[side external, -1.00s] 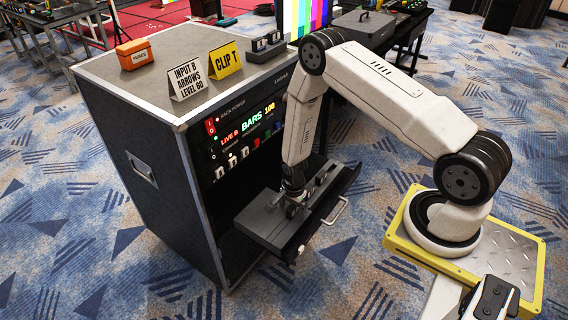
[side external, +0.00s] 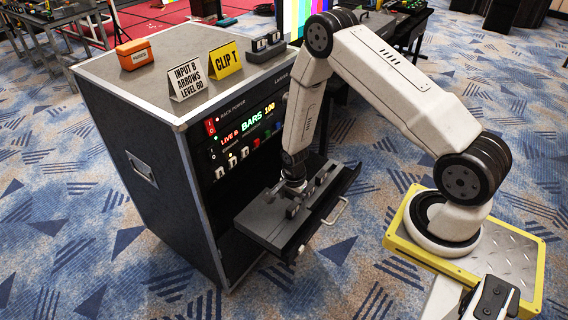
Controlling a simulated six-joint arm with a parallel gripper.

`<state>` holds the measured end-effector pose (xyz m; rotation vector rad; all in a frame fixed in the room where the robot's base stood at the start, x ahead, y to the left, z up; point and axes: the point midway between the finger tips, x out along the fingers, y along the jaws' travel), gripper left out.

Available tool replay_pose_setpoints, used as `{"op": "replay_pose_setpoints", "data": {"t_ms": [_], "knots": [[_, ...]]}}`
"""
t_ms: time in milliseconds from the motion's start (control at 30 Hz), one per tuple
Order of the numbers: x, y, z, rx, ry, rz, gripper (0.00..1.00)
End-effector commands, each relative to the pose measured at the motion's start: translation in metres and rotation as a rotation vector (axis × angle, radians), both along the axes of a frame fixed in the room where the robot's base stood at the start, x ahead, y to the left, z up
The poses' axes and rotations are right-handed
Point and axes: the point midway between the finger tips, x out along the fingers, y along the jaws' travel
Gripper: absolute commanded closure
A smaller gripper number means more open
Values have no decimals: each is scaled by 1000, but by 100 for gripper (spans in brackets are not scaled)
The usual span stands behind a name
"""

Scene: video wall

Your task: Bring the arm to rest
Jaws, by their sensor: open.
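My white arm (side external: 393,85) reaches from its yellow-edged base plate over to the black rack case. My gripper (side external: 294,190) points down just above the grey panel (side external: 262,222) on the pulled-out drawer, near the small raised parts on it. The jaws are small and dark here; I see nothing held between them. Whether the tips touch the parts below I cannot tell.
The rack case (side external: 150,160) carries an orange box (side external: 134,54), two label cards (side external: 187,81) and a small dark device (side external: 265,46). Its front shows lit readouts (side external: 250,127). The drawer handle (side external: 338,211) sticks out. Carpet (side external: 340,285) in front is clear.

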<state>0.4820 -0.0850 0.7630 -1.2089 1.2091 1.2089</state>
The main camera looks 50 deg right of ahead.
Motion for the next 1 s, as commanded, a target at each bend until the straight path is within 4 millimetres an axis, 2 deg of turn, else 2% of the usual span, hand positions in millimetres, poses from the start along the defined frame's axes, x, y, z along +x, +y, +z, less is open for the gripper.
{"op": "replay_pose_setpoints", "data": {"t_ms": [600,1000], "knots": [[0,0,29,0,0,0,0],[0,0,30,0,0,2,0]]}}
